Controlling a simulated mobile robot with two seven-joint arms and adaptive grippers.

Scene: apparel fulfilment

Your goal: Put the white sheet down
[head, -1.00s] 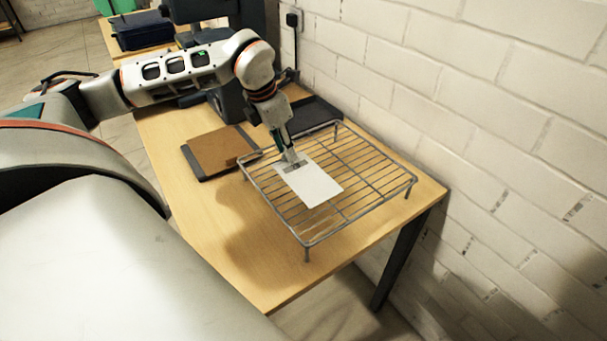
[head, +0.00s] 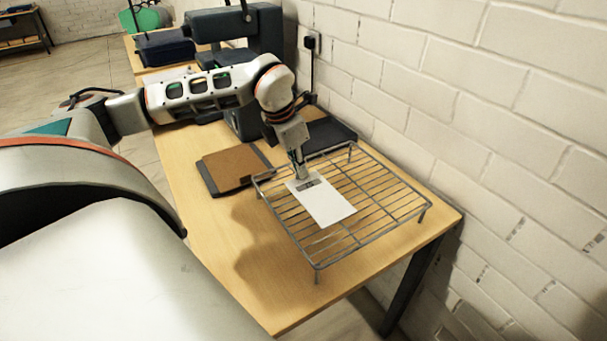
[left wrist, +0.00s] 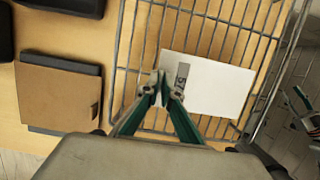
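The white sheet (head: 326,206) is flat and rectangular, with a grey printed patch near one end. It is over the wire rack (head: 389,235), level with its bars; I cannot tell whether it touches them. My left gripper (head: 303,178) points down at the sheet's printed end. In the left wrist view its fingertips (left wrist: 168,90) are close together at the edge of the sheet (left wrist: 220,88), shut on it. What seems to be part of my right gripper (left wrist: 301,104) shows at the right edge of that view, cut off and too small to read.
The rack stands on short legs on a wooden table (head: 222,230). A brown board on a dark base (head: 235,167) lies left of the rack. A dark tray (head: 328,134) and dark equipment stand behind. A white brick wall (head: 480,110) borders the right side. The table's front left is clear.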

